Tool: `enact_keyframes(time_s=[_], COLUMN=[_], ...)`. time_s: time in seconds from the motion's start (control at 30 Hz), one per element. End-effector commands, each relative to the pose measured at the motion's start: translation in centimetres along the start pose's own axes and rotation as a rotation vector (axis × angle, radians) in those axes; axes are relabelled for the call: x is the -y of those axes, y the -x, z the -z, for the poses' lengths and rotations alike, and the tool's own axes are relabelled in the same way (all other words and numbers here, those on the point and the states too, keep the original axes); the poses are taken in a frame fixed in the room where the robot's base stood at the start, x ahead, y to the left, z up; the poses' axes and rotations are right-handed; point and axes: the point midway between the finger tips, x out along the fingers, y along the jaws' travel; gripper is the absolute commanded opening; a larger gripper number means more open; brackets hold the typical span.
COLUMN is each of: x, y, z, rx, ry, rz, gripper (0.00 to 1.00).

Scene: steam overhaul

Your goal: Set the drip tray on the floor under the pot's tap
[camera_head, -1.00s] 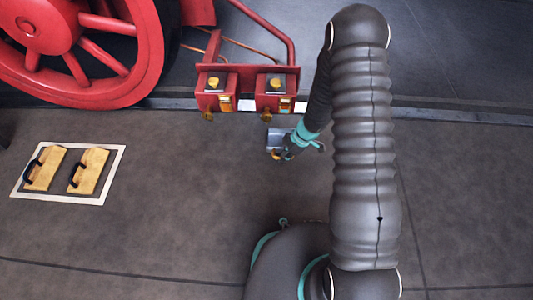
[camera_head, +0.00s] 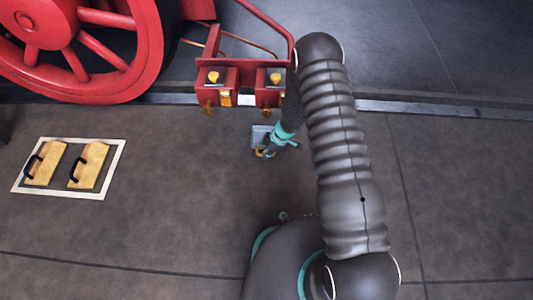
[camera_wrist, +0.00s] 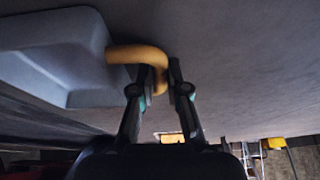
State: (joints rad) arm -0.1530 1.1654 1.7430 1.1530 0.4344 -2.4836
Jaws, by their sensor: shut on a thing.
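The drip tray (camera_head: 259,131) is a small grey-blue pan with an orange-yellow handle; it also fills the upper left of the wrist view (camera_wrist: 45,45). My gripper (camera_head: 268,151) is shut on the handle (camera_wrist: 135,54), with the fingers on either side of its end. In the head view the tray shows just below the right red pot (camera_head: 283,99) and its brass tap (camera_head: 266,112). The left red pot (camera_head: 222,86) has a similar tap (camera_head: 208,108). I cannot tell whether the tray touches the floor.
A red spoked wheel (camera_head: 45,35) stands at upper left. Two wooden blocks with black handles (camera_head: 45,163) (camera_head: 89,165) lie inside a white floor outline (camera_head: 112,165). A rail (camera_head: 430,108) crosses behind. The floor between outline and tray is clear.

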Motion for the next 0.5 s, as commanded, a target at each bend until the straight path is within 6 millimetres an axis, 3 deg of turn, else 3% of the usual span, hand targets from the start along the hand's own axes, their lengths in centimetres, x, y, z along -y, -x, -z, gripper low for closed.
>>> enact_keyframes(time_s=[0.23,0.27,0.33,0.5], x=[-0.08,-0.05,-0.04,-0.04], y=[-0.08,-0.01,0.01,0.02], z=[-0.04,-0.02,-0.01,0.0], rx=[0.0,0.0,0.0,0.0], ry=[0.0,0.0,0.0,0.0], rz=[-0.002,-0.001,-0.001,-0.001], gripper=[0.0,0.21,0.39,0.39])
